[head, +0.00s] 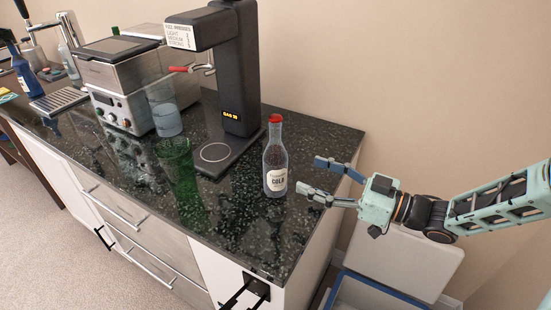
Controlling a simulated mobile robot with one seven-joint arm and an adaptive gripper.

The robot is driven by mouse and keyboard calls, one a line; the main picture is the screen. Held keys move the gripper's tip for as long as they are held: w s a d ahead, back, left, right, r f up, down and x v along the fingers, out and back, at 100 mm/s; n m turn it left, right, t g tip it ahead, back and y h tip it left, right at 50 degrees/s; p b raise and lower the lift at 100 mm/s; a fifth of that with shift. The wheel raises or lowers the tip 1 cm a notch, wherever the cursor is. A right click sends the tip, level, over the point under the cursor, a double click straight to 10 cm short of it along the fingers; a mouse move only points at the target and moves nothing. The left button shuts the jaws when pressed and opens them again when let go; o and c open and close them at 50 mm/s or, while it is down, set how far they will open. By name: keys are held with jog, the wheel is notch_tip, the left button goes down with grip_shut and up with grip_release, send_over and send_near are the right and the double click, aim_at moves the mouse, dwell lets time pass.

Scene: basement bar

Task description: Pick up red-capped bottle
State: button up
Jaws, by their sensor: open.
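The red-capped bottle (275,160) is clear glass with a pale label and stands upright near the right end of the dark speckled counter (250,246). My gripper (308,174) is just to its right in the head view. Its two fingers are spread apart and point left toward the bottle. The gripper is empty. I cannot tell from this single view whether a fingertip touches the bottle.
A black dispenser (236,75) with a red tap handle stands behind the bottle. A green glass (178,172) and a clear glass (164,108) stand to the left. A steel machine (118,88) is farther left. The counter's right edge lies under my gripper.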

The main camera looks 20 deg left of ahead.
aim_at(275, 164)
jog(key=a, duration=1)
jog(key=shift+w+a+f, duration=0.2)
jog(key=shift+f, duration=0.05)
grip_shut()
